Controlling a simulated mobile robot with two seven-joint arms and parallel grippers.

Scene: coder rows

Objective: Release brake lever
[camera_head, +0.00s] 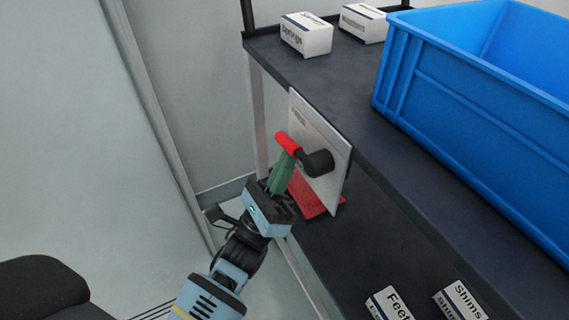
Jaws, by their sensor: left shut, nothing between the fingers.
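The brake lever (288,143) has a red grip and a black round hub (318,163). It is mounted on a pale upright plate (334,151) at the front of the dark shelf. The red grip points up and to the left from the hub. My left gripper (287,160) comes up from below, and its green fingers are shut with nothing between them. The fingertips are right at the red grip, just under it in the picture; I cannot tell whether they touch it. My right gripper is not in view.
A large blue crate (470,95) stands on the shelf top (352,85) at the right. White boxes, one labelled Springs (306,35), stand at the back. Boxes labelled Feet (389,304) and Shims (459,302) are on the lower shelf. A red piece (312,199) is below the plate.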

